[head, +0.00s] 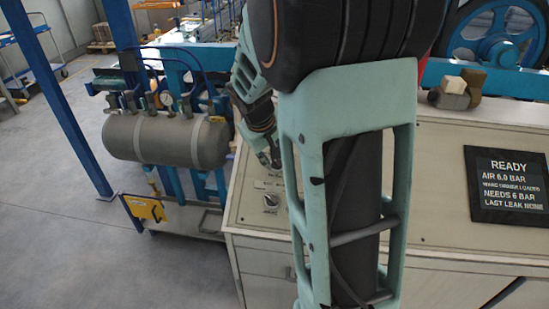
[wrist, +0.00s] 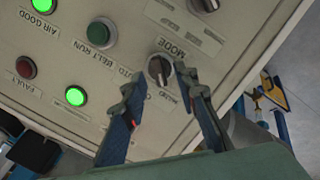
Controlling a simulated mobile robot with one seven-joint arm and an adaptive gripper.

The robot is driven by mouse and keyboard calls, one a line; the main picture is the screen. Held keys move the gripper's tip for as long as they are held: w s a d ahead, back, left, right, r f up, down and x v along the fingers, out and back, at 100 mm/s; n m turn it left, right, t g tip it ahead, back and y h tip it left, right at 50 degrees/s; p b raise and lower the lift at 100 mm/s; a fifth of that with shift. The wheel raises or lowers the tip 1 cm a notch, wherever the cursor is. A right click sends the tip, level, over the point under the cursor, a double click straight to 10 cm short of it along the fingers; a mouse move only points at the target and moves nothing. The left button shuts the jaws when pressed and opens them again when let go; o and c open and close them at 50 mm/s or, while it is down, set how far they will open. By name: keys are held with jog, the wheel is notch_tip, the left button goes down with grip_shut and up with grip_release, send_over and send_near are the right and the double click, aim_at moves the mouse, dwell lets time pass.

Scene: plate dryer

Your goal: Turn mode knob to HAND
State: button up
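The mode knob (wrist: 159,70) is a dark round knob with a pale ring on the cream panel in the wrist view. The word MODE is printed beside it, upside down in this view. The position labels by the knob are partly covered by my fingers, and I cannot tell which position it points to. My gripper (wrist: 154,78) is open, its two fingertips apart on either side of the knob; I cannot tell whether they touch it. In the head view my gripper (head: 268,157) is over the left part of the panel, partly hidden by my arm.
Near the knob are a green button (wrist: 101,33), lit green lamps (wrist: 75,96), a red button (wrist: 26,67) and another dark knob (wrist: 204,4). A dark status screen (head: 507,185) reads READY. A grey tank (head: 165,138) stands left of the cabinet.

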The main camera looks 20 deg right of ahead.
jog(key=v, duration=1.1)
